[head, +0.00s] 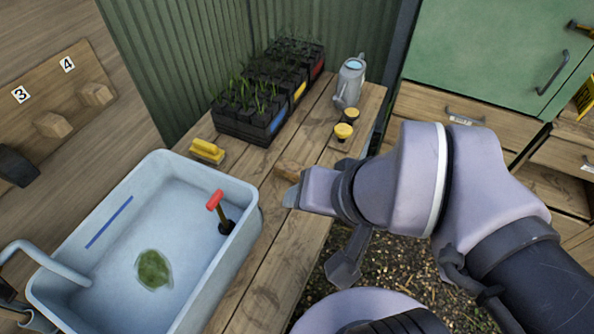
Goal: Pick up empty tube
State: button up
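Black trays of square plant tubes (262,133) stand at the back of the wooden bench, most with green seedlings. Some cells at the far end look dark, but I cannot tell whether any tube there is empty. No separate empty tube can be made out. My gripper (291,197) is above the bench, right of the sink, and points left. It is well in front of the trays. Its fingers are seen edge-on and partly hidden by my wrist, so whether it is open or holds anything cannot be told.
A grey sink (250,200) with a red-handled tool (216,200) and a green patch fills the front left. A yellow brush (207,151), a watering can (350,83) and yellow-topped items (343,131) stand on the bench (268,282). A small wooden piece (290,169) lies near my gripper.

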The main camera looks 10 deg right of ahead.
aim_at(285, 168)
jog(key=u, duration=1.6)
jog(key=z, duration=1.6)
jog(key=l, duration=0.55)
jog(key=i+l, duration=0.15)
jog(key=l, duration=0.95)
jog(key=i+u, duration=0.05)
